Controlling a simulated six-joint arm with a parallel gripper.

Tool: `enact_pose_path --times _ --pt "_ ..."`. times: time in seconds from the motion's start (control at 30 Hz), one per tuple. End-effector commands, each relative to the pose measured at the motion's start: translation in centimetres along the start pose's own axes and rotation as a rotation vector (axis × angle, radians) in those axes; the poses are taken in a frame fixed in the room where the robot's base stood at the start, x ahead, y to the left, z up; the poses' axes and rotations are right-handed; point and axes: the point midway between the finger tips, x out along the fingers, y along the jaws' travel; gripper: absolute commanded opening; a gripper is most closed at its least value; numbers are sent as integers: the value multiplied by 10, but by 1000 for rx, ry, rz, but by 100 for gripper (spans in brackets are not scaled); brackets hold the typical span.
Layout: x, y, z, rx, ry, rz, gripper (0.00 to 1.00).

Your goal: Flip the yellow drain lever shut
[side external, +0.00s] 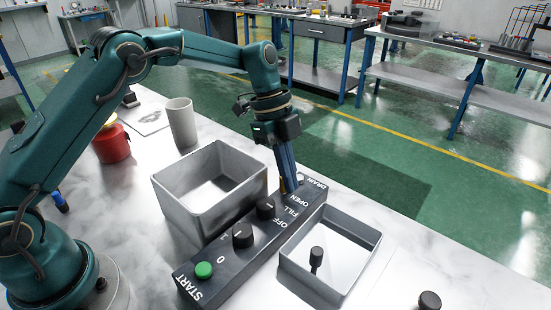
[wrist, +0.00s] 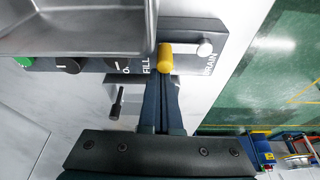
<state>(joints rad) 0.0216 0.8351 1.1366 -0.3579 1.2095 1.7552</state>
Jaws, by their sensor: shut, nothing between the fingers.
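The yellow drain lever (wrist: 165,57) is on the dark control panel (side external: 232,236), near the end marked DRAIN. In the side view only a small yellow sliver (side external: 283,187) of it shows beside my fingers. My gripper (side external: 291,188) points down at that end of the panel, shut and empty. In the wrist view my gripper's fingertips (wrist: 164,78) are close against the near end of the lever; I cannot tell whether they touch it. The lever's base is partly hidden.
A deep grey bin (side external: 172,209) stands left of the panel, a shallow tray (side external: 318,292) right of it with a black-handled lever-like part (side external: 316,258). The panel also has a green START button (side external: 204,270) and black knobs (side external: 243,234). A white cup (side external: 181,122) and red container (side external: 110,145) stand behind.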

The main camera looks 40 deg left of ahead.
Motion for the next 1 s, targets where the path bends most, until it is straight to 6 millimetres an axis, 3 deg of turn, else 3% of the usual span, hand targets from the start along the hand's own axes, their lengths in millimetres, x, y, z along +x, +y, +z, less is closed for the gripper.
enact_pose_path --times 0.23,0.4,0.6,1.0 --pt "14 4 -39 9 1 2 0" --pt "-29 0 -35 2 3 -8 0" --pt "-60 0 -35 2 1 -5 0" --pt "-85 0 -35 2 2 -1 0"
